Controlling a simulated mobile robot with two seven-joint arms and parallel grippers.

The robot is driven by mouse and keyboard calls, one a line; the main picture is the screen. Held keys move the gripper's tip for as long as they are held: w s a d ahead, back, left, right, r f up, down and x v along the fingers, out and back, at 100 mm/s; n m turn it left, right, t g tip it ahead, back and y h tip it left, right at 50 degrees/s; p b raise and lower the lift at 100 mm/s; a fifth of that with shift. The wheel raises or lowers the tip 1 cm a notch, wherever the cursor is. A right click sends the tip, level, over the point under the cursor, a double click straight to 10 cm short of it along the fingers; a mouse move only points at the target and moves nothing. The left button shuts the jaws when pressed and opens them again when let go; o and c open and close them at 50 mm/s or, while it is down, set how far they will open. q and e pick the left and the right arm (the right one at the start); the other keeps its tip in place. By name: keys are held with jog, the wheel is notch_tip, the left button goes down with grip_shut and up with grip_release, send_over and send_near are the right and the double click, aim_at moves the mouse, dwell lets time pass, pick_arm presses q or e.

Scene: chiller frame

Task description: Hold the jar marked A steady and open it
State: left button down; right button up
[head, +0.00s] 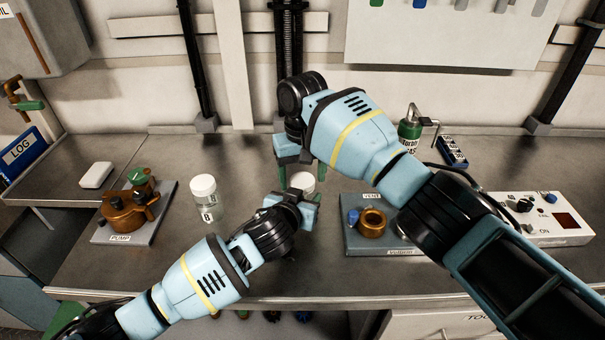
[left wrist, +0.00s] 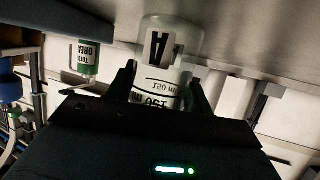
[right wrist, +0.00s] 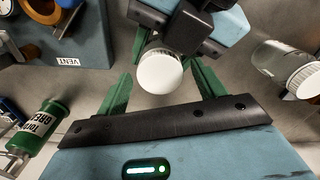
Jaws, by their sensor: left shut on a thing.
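The jar marked A (left wrist: 180,62) is clear glass with a white lid; its label and 150 ml print show in the left wrist view. My left gripper (head: 303,203) is shut on the jar's body, with a dark finger on each side. In the head view, only the white lid (head: 302,181) shows between the grippers; it also shows in the right wrist view (right wrist: 160,71). My right gripper (right wrist: 162,92) is open above the jar, its green fingers either side of the lid with gaps. In the head view it hangs over the lid (head: 300,172).
A second white-lidded jar (head: 206,200) stands to the left. The pump (head: 125,214) on its plate is farther left, near a white block (head: 96,175). The blue vent plate (head: 352,240), a green grease can (head: 410,131) and a control box (head: 548,222) are to the right.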

jog(key=shift+r, duration=0.15)
jog(key=shift+r, duration=2.15)
jog(key=shift+c, duration=0.4)
jog(key=m, duration=0.1)
jog(key=r+m, duration=0.1)
jog(key=m, duration=0.1)
jog(key=shift+r, duration=0.25)
notch_tip(320, 180, up, 2)
jog(key=m, duration=0.5)
jog(key=shift+f, duration=4.05)
